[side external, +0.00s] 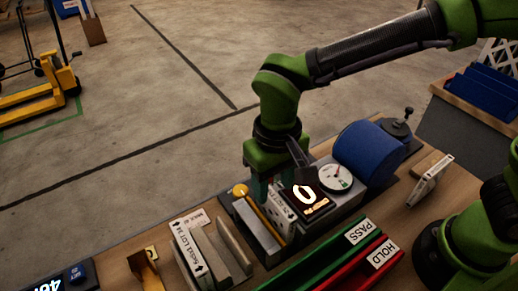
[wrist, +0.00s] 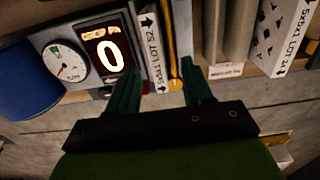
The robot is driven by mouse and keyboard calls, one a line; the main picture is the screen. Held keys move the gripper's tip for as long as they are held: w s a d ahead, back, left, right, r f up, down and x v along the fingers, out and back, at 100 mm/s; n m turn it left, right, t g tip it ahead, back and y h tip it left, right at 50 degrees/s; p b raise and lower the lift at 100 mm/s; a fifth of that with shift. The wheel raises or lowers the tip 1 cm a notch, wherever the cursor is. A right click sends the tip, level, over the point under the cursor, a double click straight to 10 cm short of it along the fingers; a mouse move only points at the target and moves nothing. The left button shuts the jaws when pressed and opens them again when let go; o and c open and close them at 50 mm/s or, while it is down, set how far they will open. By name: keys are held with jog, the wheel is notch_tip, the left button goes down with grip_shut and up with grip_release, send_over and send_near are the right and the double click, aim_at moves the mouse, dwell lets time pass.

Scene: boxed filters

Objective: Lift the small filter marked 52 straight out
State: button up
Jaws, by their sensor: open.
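The small filter marked 52 (wrist: 153,46) is a narrow white box with black arrows and lettering, standing on edge beside the lit display in the wrist view. In the side view a white box with dark marks (side external: 281,213), apparently this filter, stands in the grey fixture below my gripper. My gripper (side external: 271,190) is open and points down over the fixture. In the wrist view its dark green fingers (wrist: 160,69) are apart, with the filter's end and a yellow strip between their tips. I cannot tell whether either finger touches the filter; the arm partly hides it in the side view.
The display (side external: 306,195) reads 0, beside a round dial gauge (side external: 335,178) and a blue cylinder (side external: 367,152). A LOT 14 box (side external: 188,250) stands left among grey panels. Green PASS (side external: 318,257) and red HOLD (side external: 350,272) trays lie in front.

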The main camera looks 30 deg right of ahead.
aim_at(275, 198)
jog(key=f, duration=0.5)
jog(key=shift+d+f, duration=0.3)
jog(key=shift+c, duration=0.2)
grip_shut()
